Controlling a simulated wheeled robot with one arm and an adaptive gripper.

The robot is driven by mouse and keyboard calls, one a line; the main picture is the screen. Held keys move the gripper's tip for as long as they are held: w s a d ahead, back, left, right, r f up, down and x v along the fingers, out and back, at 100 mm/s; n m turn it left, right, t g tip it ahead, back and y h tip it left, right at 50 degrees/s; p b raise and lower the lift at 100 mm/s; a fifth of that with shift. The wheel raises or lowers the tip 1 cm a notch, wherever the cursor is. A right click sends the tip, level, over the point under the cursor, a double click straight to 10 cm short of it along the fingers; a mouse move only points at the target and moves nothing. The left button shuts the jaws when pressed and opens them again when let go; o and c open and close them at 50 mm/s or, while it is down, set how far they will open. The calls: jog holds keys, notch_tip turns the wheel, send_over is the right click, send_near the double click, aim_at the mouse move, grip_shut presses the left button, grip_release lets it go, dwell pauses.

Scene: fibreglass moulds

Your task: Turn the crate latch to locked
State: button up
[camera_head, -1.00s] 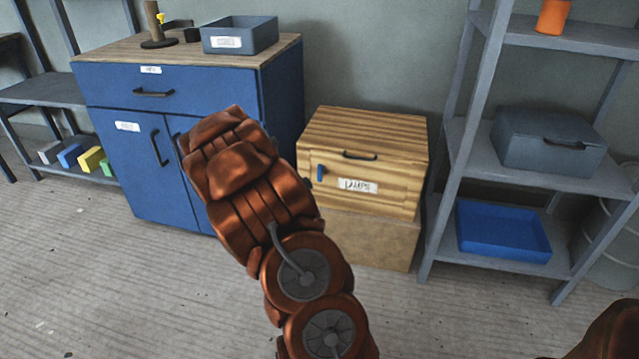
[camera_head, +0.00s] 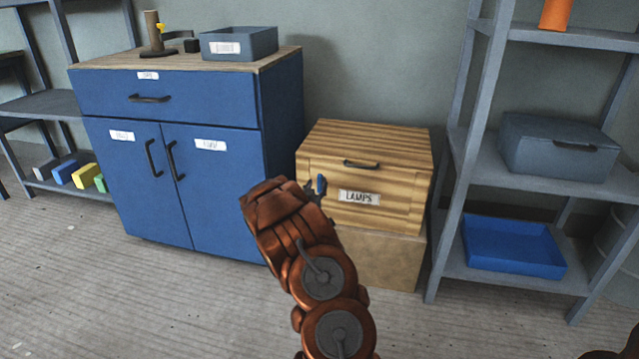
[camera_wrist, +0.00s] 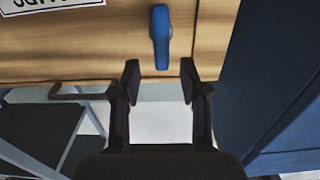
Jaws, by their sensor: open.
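The wooden crate (camera_head: 408,188) has a front with a dark handle and a white LAMPS label (camera_head: 358,198). Its blue latch (camera_head: 321,185) is on the left of the front, with its long side upright. In the wrist view the latch (camera_wrist: 161,38) lies along the picture's vertical, just beyond my fingertips and centred between them. My gripper (camera_wrist: 160,74) is open and empty, apart from the latch. In the head view my gripper (camera_head: 311,189) is at the crate's left front, mostly hidden by my arm.
The crate stands on a plain brown box (camera_head: 385,262). A blue cabinet (camera_head: 215,185) is close on the left. A grey shelf rack (camera_head: 455,195) with a blue tray (camera_head: 512,246) stands on the right. The floor in front is clear.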

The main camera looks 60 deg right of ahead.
aim_at(320, 180)
jog(key=b+x, duration=0.1)
jog(key=x, duration=0.3)
jog(key=shift+w+d+r, duration=0.1)
jog(key=shift+w+d, duration=0.15)
jog(key=shift+d, duration=0.3)
jog(key=shift+c, duration=0.3)
grip_shut()
jog(key=shift+a, duration=0.2)
jog(key=shift+s+d+r, duration=0.1)
jog(key=shift+d, duration=0.05)
